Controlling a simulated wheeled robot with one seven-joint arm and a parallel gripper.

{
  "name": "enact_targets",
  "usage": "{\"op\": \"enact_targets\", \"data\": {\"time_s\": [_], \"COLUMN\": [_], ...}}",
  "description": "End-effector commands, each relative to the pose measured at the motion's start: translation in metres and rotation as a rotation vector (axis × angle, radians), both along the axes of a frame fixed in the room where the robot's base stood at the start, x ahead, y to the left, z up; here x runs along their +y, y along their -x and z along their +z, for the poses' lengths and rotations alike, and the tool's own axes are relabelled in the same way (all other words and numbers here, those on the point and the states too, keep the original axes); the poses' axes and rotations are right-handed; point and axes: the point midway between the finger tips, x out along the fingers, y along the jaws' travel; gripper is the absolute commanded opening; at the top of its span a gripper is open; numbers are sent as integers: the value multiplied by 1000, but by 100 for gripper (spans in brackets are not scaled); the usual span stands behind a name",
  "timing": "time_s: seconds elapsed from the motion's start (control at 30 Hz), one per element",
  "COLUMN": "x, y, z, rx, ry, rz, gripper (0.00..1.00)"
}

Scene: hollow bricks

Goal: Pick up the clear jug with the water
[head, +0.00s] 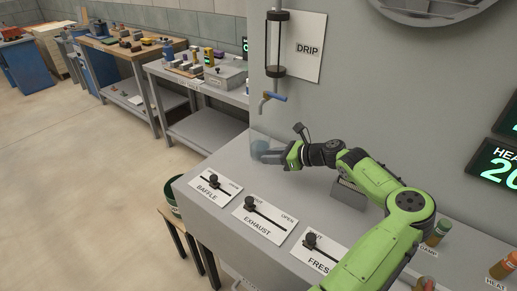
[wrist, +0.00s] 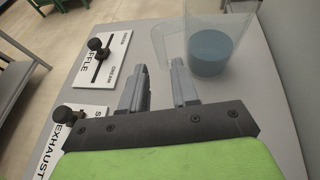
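The clear jug (wrist: 222,28) stands upright on the grey bench top, with blue-tinted water (wrist: 210,52) in its bottom. Its clear handle (wrist: 163,36) sticks out to the left in the wrist view. In the head view the jug (head: 259,147) is faint and partly hidden by my gripper (head: 270,155). In the wrist view my gripper (wrist: 160,72) is open, with a gap between its two grey fingers. The fingertips are close to the handle, the right one near the jug's wall. I cannot tell whether they touch.
A tap (head: 272,98) hangs on the wall above the jug beside a DRIP sign (head: 308,48). Slider panels marked BAFFLE (head: 212,187) and EXHAUST (head: 257,219) lie along the bench's front. Workbenches with tools (head: 205,75) stand behind, left.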

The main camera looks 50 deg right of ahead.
Motion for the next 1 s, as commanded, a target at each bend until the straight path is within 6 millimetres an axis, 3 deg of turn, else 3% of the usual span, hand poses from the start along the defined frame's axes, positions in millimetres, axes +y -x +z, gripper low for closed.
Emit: {"op": "enact_targets", "data": {"time_s": [0.4,0.67,0.87,1.0], "x": [18,19,19,19], "y": [-58,-63,-63,-63], "z": [-30,-30,-30,-30], "rx": [1,2,3,3], "ry": [1,2,2,2], "rz": [4,2,3,3], "gripper": [29,29,0,0]}}
